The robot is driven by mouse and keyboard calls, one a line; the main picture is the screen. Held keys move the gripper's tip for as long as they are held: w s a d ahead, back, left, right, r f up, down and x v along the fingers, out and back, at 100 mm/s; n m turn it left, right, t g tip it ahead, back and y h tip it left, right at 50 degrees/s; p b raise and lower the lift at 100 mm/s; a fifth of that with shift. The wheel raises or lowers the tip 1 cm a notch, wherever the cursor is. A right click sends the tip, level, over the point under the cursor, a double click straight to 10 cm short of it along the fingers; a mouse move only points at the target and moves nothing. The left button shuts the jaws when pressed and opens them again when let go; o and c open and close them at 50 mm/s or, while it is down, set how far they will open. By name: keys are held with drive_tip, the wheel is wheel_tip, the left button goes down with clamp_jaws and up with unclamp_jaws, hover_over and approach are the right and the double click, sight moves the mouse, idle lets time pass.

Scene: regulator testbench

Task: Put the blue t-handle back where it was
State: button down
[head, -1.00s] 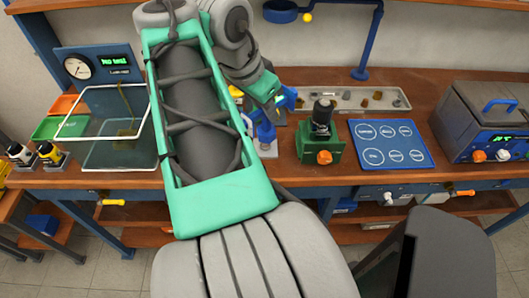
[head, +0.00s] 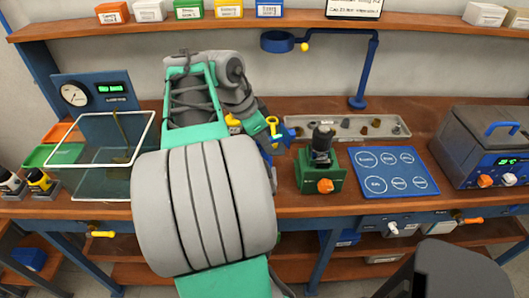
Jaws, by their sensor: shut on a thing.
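My gripper (head: 272,133) is behind the workbench's front edge, left of the green block with the black knob. It is small and partly hidden by my own arm. It is shut on a blue piece (head: 286,136), which looks like the blue t-handle and sticks out to the right of the jaws. A yellow handle-shaped part (head: 272,124) shows right beside the gripper. What lies directly below the gripper is mostly hidden by my arm, so I cannot tell whether the blue piece touches anything.
The green block (head: 318,180) with an orange knob stands close to the right. Behind it is a grey tray (head: 350,128) of small parts. A blue mat (head: 392,172) with white circles lies farther right. A glass tank (head: 100,150) stands left. A blue pipe (head: 365,75) rises behind.

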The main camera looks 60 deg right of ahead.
sight(264, 152)
drive_tip(key=shift+d+f+b, duration=0.1)
drive_tip(key=shift+f+b, duration=0.3)
drive_tip(key=shift+f, duration=1.5)
drive_tip(key=c, duration=1.4)
unclamp_jaws()
drive_tip(key=p+v, duration=0.4)
drive_tip(key=v, duration=0.8)
drive_tip(key=shift+r, duration=0.35)
drive_tip(key=w+a+f+n+t, duration=0.3)
drive_tip(key=w+a+n, duration=0.5)
drive_tip(key=w+n, duration=0.2)
drive_tip(key=w+a+f+n+t+y, duration=0.1)
drive_tip(key=a+f+n, duration=0.3)
drive_tip(key=a+n, duration=0.4)
drive_tip(key=w+a+f+n+t+y, duration=0.1)
drive_tip(key=a+f+n, duration=0.3)
drive_tip(key=a, duration=1.4)
drive_tip(key=n+t+y, duration=0.1)
drive_tip(key=n, duration=0.3)
drive_tip(key=shift+w+a+f+y, duration=0.2)
drive_tip(key=shift+w+y, duration=0.1)
drive_tip(key=shift+w, duration=0.1)
